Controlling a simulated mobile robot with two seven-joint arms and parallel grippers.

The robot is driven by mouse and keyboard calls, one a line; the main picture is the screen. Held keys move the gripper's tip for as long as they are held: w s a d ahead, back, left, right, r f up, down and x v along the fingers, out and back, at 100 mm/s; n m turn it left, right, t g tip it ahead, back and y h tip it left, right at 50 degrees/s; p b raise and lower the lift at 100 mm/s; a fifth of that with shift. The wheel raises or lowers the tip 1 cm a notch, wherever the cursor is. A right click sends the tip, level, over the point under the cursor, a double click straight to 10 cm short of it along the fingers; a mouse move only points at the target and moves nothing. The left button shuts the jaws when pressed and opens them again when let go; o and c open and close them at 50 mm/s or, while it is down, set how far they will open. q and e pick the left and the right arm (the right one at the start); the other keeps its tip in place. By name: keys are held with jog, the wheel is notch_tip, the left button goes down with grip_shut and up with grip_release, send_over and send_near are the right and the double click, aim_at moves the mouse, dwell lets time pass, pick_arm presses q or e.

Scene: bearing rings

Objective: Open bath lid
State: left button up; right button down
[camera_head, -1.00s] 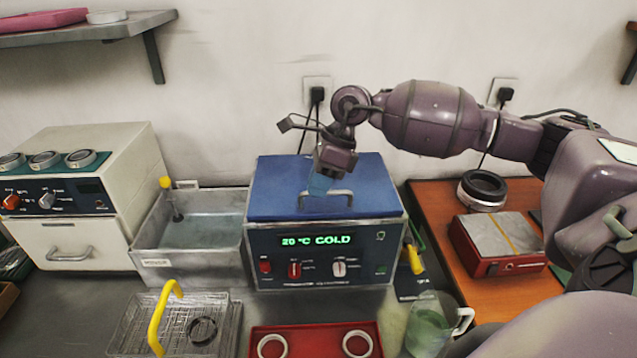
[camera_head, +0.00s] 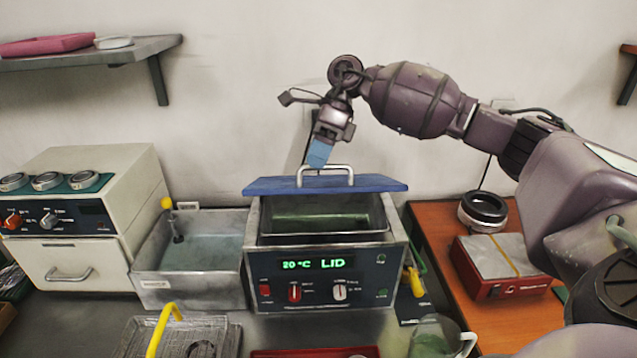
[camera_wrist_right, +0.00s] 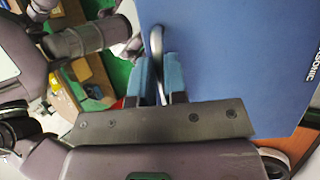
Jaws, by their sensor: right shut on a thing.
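The bath (camera_head: 318,275) is a grey metal box with a dark control panel, and its green display reads "20 °C LID". Its blue lid (camera_head: 375,184) is raised above the rim at the back, so the open basin (camera_head: 320,222) shows. The lid also fills the right of the right wrist view (camera_wrist_right: 235,60). My right gripper (camera_head: 319,158) is shut on the lid's metal handle (camera_head: 345,171); in the right wrist view the handle (camera_wrist_right: 156,45) stands between its blue fingertips (camera_wrist_right: 158,82). My left gripper is not in view.
A metal tank (camera_head: 190,285) of liquid stands left of the bath, near a beige drawer cabinet (camera_head: 75,262). A wire basket (camera_head: 200,335) with a yellow handle and a red tray (camera_head: 290,353) are in front. A red-based device (camera_head: 500,268) sits at right.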

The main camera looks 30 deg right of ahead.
jog(key=w+d+r+g+b, duration=0.1)
jog(key=w+d+r+b, duration=0.3)
jog(key=w, duration=0.8)
jog(key=shift+d+r+y, duration=0.3)
jog(key=shift+d+r, duration=0.65)
jog(key=shift+d, duration=0.7)
jog(key=c, duration=1.6)
grip_release()
jog(key=o, duration=0.4)
jog(key=shift+w+d+f, duration=0.15)
jog(key=shift+w+f, duration=0.05)
jog(key=shift+w, duration=0.15)
jog(key=shift+o, duration=0.2)
jog(key=shift+s+r, duration=0.1)
jog(key=shift+r, duration=0.35)
